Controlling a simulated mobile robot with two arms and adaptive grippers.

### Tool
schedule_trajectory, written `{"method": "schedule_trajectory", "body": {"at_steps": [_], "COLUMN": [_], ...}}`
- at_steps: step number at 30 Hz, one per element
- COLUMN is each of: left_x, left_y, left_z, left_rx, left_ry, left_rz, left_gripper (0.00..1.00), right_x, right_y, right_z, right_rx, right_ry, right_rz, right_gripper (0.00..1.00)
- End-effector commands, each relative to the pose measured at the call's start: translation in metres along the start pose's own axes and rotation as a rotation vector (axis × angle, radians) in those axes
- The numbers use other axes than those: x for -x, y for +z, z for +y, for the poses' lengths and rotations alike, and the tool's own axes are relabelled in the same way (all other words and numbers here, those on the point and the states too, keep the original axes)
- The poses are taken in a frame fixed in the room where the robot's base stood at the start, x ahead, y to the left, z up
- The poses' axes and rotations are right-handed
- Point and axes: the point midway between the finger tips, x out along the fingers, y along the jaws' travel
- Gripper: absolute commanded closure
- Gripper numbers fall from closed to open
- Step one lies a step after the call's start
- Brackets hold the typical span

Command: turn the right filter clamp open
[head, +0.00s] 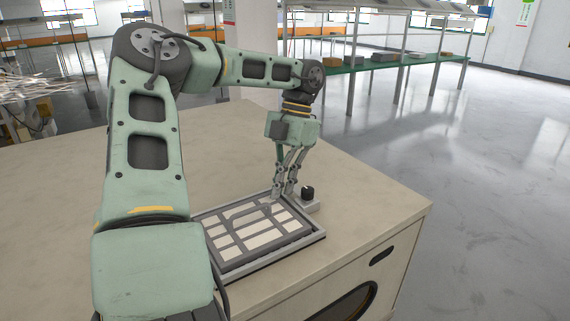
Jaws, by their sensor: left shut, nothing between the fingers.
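A filter panel (242,211) with a grey frame, pale cells and a bar handle lies in a tray (290,241) on the bench. The right filter clamp (308,194) is a dark knob on a small grey block at the tray's far right corner. My left gripper (284,193) points down just left of the knob, over the panel's far right edge. Its fingers are shut and empty. I cannot tell whether they touch the clamp. My left arm hides the near left part of the tray; no left clamp shows. My right gripper is out of view.
The bench top (365,207) is bare right of and behind the tray. Its right edge drops to a cabinet front with a slot and a dark oval opening. A green-topped shelf rack (390,64) with boxes stands well behind, across open floor.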

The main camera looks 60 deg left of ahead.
Motion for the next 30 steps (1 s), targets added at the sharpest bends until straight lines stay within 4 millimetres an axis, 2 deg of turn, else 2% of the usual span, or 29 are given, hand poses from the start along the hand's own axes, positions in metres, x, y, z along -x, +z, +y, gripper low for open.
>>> {"method": "schedule_trajectory", "body": {"at_steps": [21, 30], "left_x": [0.000, -0.001], "left_y": [0.000, -0.002], "left_z": [-0.001, -0.012], "left_rx": [0.002, 0.001], "left_ry": [-0.001, -0.001], "left_rz": [0.000, 0.000], "left_gripper": [1.00, 1.00], "right_x": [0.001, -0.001], "right_y": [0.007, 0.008], "right_z": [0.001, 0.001], "right_rx": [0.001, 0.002], "right_ry": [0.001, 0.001], "right_rz": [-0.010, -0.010], "right_gripper": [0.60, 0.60]}}
